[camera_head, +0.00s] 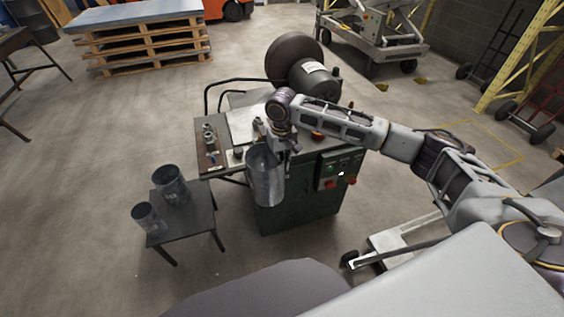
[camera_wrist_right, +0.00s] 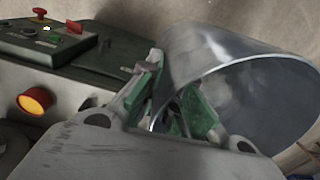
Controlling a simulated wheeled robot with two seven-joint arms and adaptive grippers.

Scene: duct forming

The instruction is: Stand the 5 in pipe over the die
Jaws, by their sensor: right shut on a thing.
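My right gripper (camera_head: 282,150) is shut on the wall of a grey sheet-metal pipe (camera_head: 265,180), near its rim. The pipe hangs a little tilted, in front of the near edge of the green machine (camera_head: 298,200). In the right wrist view, green finger pads (camera_wrist_right: 178,105) pinch the wall of the pipe (camera_wrist_right: 235,85), and its open end shows. I cannot read the pipe's size. Small metal fittings (camera_head: 209,138) stand on the machine's left shelf; I cannot tell which part is the die. The arm and pipe hide part of the machine top. My left gripper is not in view.
Two other metal pipes (camera_head: 171,184) (camera_head: 146,217) stand on a small dark table (camera_head: 201,216) left of the machine. A large motor and wheel (camera_head: 297,58) rise behind the machine. Control buttons (camera_head: 340,172) sit on its front right. Floor between table and machine is clear.

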